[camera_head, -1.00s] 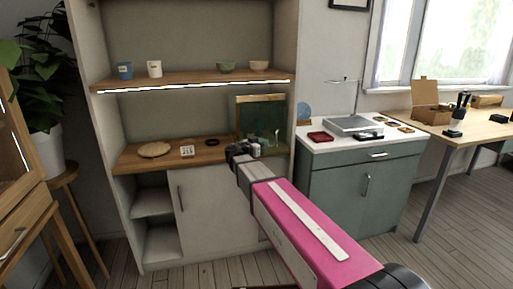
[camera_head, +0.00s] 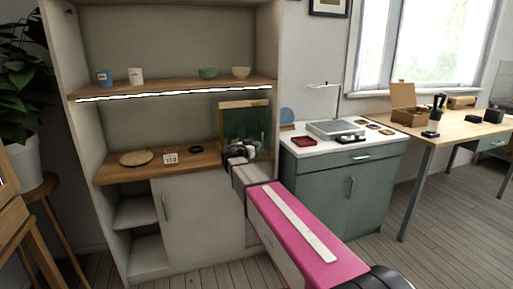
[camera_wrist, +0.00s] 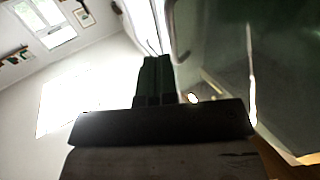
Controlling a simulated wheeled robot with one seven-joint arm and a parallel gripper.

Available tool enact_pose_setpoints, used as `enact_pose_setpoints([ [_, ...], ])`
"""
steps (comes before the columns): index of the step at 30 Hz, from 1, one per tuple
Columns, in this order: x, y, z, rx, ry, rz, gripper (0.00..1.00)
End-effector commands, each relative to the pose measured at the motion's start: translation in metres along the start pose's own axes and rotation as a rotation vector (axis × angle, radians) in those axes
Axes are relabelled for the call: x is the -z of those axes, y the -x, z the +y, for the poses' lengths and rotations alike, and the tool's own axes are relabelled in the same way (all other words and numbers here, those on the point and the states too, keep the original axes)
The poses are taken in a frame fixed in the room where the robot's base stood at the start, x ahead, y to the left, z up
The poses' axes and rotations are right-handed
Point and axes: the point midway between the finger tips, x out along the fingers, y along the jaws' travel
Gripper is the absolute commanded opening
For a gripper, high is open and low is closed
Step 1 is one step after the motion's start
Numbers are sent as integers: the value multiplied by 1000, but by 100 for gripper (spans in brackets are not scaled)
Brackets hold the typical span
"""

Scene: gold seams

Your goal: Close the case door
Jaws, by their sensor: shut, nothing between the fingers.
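The display case (camera_head: 243,104) has a wooden top and greenish glass sides. It stands on the cupboard's middle shelf, at the right. Small items inside show dimly. My gripper (camera_head: 232,152) is at the case's lower front left and hides part of it. In the wrist view my gripper's dark fingers (camera_wrist: 155,68) are together and empty. A greenish glass pane (camera_wrist: 215,45) of the case fills the right side there, with a curved handle-like piece (camera_wrist: 180,45) close to the fingertips. I cannot tell how far the door stands open, or whether the fingers touch it.
A wooden plate (camera_head: 136,158), a small white card (camera_head: 170,158) and a dark ring (camera_head: 196,149) lie left of the case. The cupboard's upper shelf (camera_head: 180,90) holds cups and bowls above. A green cabinet (camera_head: 345,195) with a white top stands at the right.

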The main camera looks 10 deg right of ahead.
Motion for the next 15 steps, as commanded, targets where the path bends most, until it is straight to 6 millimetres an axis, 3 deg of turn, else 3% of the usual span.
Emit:
enact_pose_setpoints([
  [15,0,-51,-22,259,1,0,0],
])
